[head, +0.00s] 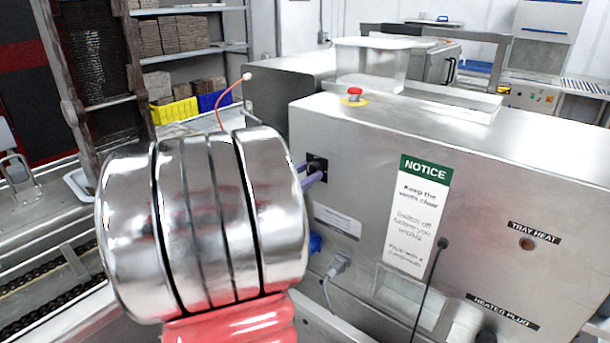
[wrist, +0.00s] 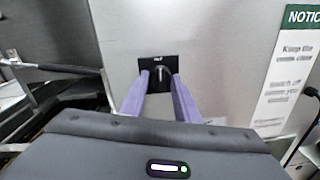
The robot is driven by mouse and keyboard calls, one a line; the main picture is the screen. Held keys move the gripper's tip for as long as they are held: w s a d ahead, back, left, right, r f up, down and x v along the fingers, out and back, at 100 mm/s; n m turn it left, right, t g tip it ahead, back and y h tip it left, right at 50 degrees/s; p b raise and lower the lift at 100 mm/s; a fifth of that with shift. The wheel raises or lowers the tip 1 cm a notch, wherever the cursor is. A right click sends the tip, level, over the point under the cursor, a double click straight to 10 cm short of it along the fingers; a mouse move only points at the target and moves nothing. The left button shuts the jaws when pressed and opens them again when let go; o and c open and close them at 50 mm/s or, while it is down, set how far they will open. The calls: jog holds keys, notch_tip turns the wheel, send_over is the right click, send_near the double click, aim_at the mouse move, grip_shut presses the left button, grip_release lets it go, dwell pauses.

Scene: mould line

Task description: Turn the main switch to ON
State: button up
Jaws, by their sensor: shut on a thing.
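The main switch (head: 316,166) is a black square plate with a dark knob on the side of the steel machine housing. In the wrist view the switch (wrist: 159,72) sits at the upper middle, with small white lettering at its top that I cannot read clearly. My gripper (head: 309,173) reaches it from the left. In the wrist view the two purple fingers of my gripper (wrist: 160,80) stand on either side of the knob and are shut on it. The knob's exact angle is partly hidden by the fingers. My shiny wrist covers much of the left in the head view.
A green and white notice sign (head: 418,213) is right of the switch. A red button (head: 354,93) stands on top of the housing. A grey plug with a cable (head: 338,265) and a blue socket (head: 315,243) are below. A black cable (head: 432,285) hangs farther right.

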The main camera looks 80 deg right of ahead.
jog(key=shift+m, duration=0.3)
jog(key=m, duration=0.3)
jog(key=shift+m, duration=0.3)
jog(key=m, duration=0.4)
jog(key=shift+s+t, duration=0.1)
jog(key=shift+t, duration=0.2)
jog(key=m, duration=0.5)
jog(key=shift+a+m, duration=0.1)
jog(key=shift+m, duration=0.2)
jog(key=shift+s+f+m+t, duration=0.1)
jog(key=shift+m+t, duration=0.2)
jog(key=shift+m, duration=1.4)
jog(key=shift+f, duration=0.1)
jog(key=o, duration=0.7)
jog(key=shift+c, duration=0.2)
jog(key=o, duration=0.4)
jog(key=shift+r, duration=0.2)
